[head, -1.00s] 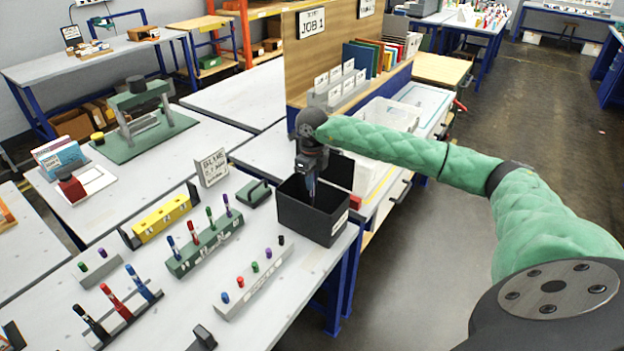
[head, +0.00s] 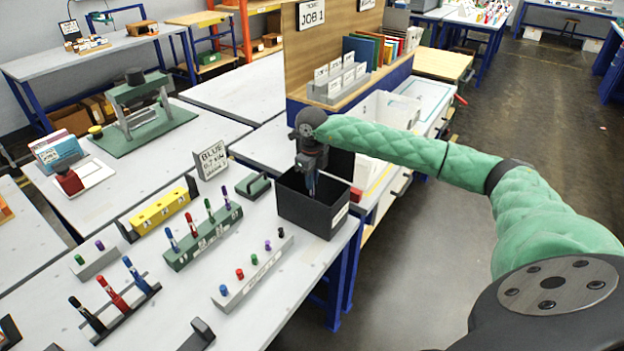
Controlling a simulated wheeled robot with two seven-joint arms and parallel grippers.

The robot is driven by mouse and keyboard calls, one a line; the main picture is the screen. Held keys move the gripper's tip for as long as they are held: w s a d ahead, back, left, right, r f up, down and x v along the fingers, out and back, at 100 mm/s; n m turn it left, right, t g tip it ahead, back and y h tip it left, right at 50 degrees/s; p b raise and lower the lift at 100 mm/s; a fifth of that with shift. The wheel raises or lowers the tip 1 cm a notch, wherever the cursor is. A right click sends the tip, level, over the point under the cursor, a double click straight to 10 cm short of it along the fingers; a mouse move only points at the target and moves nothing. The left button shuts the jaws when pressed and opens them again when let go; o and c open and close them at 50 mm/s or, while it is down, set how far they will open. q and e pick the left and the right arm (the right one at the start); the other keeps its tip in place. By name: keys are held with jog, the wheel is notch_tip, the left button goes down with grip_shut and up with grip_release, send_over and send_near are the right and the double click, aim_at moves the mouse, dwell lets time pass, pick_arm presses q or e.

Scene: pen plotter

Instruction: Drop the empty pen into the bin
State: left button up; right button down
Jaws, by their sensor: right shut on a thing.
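The black open bin (head: 305,213) stands at the right edge of the near table. My right gripper (head: 311,188) hangs pointing down over the bin's opening, its fingertips at or just inside the rim. It is shut on a thin pen, mostly hidden between the fingers; only a small bluish part shows, and I cannot tell its full length or colour. My left gripper is not in view.
A green rack (head: 203,240) with several upright pens, a pale cap rack (head: 252,275) and a dark pen rack (head: 126,312) stand left of the bin. A sign (head: 211,160) and a green block (head: 253,186) sit behind. A divider (head: 345,40) rises beyond.

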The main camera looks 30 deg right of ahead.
jog(key=c, duration=1.4)
grip_release()
jog(key=shift+o, duration=0.2)
